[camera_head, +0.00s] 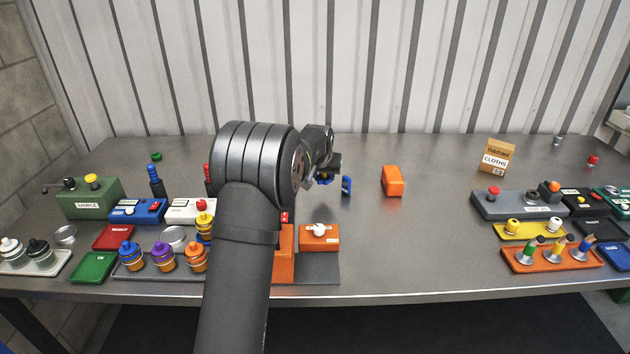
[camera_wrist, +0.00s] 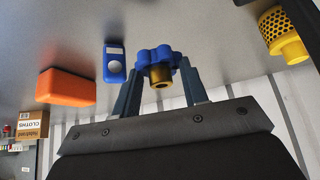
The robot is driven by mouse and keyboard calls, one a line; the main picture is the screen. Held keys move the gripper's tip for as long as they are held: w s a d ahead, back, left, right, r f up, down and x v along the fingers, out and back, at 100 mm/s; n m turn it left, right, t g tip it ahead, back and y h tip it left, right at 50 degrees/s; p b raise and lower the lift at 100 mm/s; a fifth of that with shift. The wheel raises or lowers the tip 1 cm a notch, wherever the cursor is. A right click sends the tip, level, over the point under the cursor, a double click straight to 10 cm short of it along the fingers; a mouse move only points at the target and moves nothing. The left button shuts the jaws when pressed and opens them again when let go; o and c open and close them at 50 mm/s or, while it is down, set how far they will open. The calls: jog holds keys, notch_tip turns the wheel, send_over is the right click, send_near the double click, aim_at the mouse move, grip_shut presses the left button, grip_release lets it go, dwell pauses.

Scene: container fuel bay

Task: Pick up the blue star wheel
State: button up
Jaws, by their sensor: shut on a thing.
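The blue star wheel (camera_wrist: 155,55) has a lobed blue rim and a brass hub, and shows best in the wrist view. My gripper (camera_wrist: 161,76) is shut on it, with one finger on each side. In the head view my gripper (camera_head: 325,176) is over the middle of the bench, and only a little blue of the wheel shows there, mostly hidden by the gripper. I cannot tell how far the wheel is from the bench top.
A small blue device (camera_head: 346,186) stands close to the right of my gripper, with an orange block (camera_head: 392,181) beyond it. A yellow perforated cylinder (camera_wrist: 285,36) shows in the wrist view. A cloths box (camera_head: 497,157) stands at the back right. The bench between block and box is clear.

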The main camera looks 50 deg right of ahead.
jog(key=s+r, duration=0.5)
jog(key=s, duration=0.3)
jog(key=shift+d, duration=0.3)
